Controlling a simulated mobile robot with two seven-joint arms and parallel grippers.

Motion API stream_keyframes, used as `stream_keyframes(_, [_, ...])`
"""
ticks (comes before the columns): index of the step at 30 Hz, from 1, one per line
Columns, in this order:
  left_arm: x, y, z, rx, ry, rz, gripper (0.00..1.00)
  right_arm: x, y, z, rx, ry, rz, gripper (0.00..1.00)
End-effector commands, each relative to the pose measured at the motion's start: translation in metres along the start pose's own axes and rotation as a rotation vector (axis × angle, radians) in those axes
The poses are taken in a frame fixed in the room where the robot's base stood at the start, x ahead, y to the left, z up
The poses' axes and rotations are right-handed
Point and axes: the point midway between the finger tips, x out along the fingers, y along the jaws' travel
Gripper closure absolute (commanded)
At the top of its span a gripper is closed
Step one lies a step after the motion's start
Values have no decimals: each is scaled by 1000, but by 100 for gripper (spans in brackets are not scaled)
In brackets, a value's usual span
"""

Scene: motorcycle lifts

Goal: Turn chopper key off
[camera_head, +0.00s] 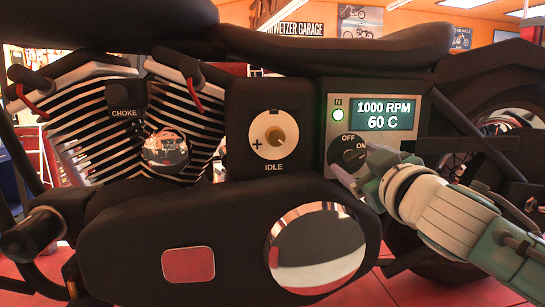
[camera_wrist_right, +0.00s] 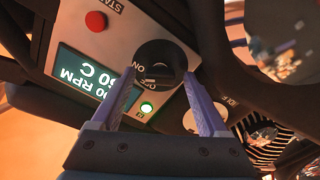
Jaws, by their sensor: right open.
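The chopper's key switch (camera_head: 348,152) is a round black knob marked OFF at its top and ON at its right. It sits on a grey panel below a lit display (camera_head: 384,115) reading 1000 RPM and 60 C. A green N light (camera_head: 338,115) glows. Which mark the knob points to is hard to tell. My right gripper (camera_head: 356,170) is at the knob's lower right. In the wrist view the open fingers of my right gripper (camera_wrist_right: 158,78) lie on either side of the knob (camera_wrist_right: 160,60); contact cannot be told. My left gripper is not in view.
An idle dial (camera_head: 274,135) sits left of the key panel, and a choke knob (camera_head: 124,100) is farther left on the engine. A red button (camera_wrist_right: 96,21) shows on the panel in the wrist view. The dark engine cover (camera_head: 130,240) bulges below.

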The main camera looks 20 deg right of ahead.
Motion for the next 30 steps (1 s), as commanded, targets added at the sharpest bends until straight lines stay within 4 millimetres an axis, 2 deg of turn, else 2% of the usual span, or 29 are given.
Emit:
stream_keyframes(10, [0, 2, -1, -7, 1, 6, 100, 4, 0, 0, 1, 0, -1, 22])
stream_keyframes(30, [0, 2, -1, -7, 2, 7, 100, 3, 0, 0, 0, 0, -1, 98])
